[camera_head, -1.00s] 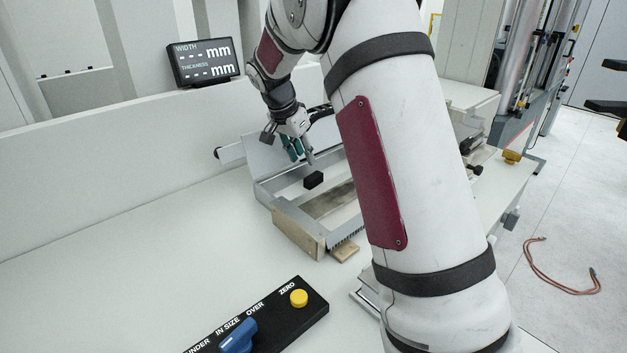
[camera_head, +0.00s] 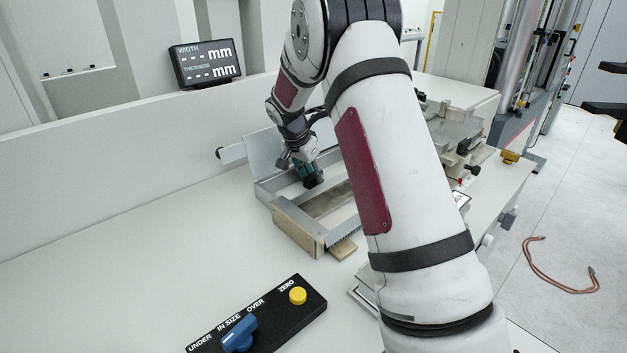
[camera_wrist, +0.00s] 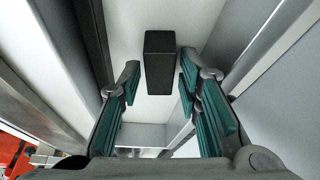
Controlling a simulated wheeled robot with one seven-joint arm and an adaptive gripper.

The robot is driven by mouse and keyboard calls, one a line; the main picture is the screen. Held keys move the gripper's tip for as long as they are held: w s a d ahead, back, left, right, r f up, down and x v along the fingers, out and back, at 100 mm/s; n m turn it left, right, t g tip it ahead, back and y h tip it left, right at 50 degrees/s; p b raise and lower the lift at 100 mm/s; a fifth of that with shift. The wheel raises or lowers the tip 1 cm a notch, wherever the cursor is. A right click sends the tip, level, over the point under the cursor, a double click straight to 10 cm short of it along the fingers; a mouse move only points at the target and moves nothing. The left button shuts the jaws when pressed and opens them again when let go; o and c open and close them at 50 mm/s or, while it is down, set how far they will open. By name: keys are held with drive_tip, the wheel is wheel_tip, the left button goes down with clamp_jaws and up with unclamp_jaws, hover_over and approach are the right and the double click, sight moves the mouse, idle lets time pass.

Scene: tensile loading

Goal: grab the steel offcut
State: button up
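The steel offcut, a small black rectangular block (camera_wrist: 159,64), lies in the grey metal tray (camera_head: 292,217) on the bench. In the wrist view it sits ahead of my gripper (camera_wrist: 158,84), between the two green-padded fingers. The fingers are open, with a gap to the block on the left and a smaller one on the right. In the head view my gripper (camera_head: 309,175) is down inside the tray. It covers part of the offcut (camera_head: 313,184) there, so contact cannot be judged.
Tray walls stand close around my gripper. A black control panel (camera_head: 262,318) with a blue lever and yellow button lies in front. Clamp-like machinery (camera_head: 455,135) is on the right. The bench's left is clear.

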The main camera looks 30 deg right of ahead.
clamp_jaws()
